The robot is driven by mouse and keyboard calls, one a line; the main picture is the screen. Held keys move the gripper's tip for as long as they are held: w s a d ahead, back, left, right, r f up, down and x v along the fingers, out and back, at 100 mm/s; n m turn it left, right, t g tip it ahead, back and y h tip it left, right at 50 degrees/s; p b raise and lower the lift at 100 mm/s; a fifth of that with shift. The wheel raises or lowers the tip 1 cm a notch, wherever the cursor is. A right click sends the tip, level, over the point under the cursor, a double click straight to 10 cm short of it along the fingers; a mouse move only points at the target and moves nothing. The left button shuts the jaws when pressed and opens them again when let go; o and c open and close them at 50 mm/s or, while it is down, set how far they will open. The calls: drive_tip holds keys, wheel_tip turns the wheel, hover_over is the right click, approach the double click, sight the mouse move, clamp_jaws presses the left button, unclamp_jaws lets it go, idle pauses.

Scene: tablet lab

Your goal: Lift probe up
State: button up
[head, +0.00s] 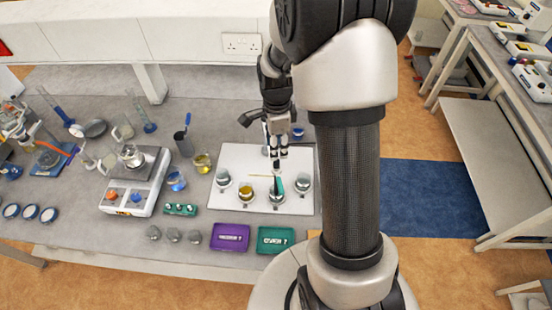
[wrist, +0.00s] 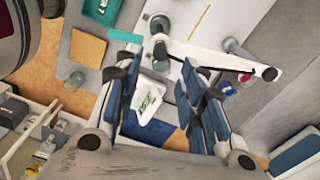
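My gripper (wrist: 158,102) is open and empty in the wrist view, its two dark blue-padded fingers wide apart. In the head view my gripper (head: 278,152) hangs over the white board (head: 233,160). A dark, slim, upright piece that looks like the probe (head: 277,185) stands at a beaker on the board's front side. In the wrist view the likely probe (wrist: 160,46) has a dark top at the end of a white holder arm (wrist: 215,60), beyond the fingertips and apart from them. Its lower end is hard to make out.
Several beakers with grey lids or contents, one yellow (head: 245,192), stand close around the probe. A purple tray (head: 230,237) and a green tray (head: 275,240) lie in front.

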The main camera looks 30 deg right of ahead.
wheel_tip(320, 180, down, 8)
drive_tip(key=shift+r, duration=0.15)
drive_tip(key=shift+c, duration=0.2)
clamp_jaws()
idle(0.4)
idle(0.3)
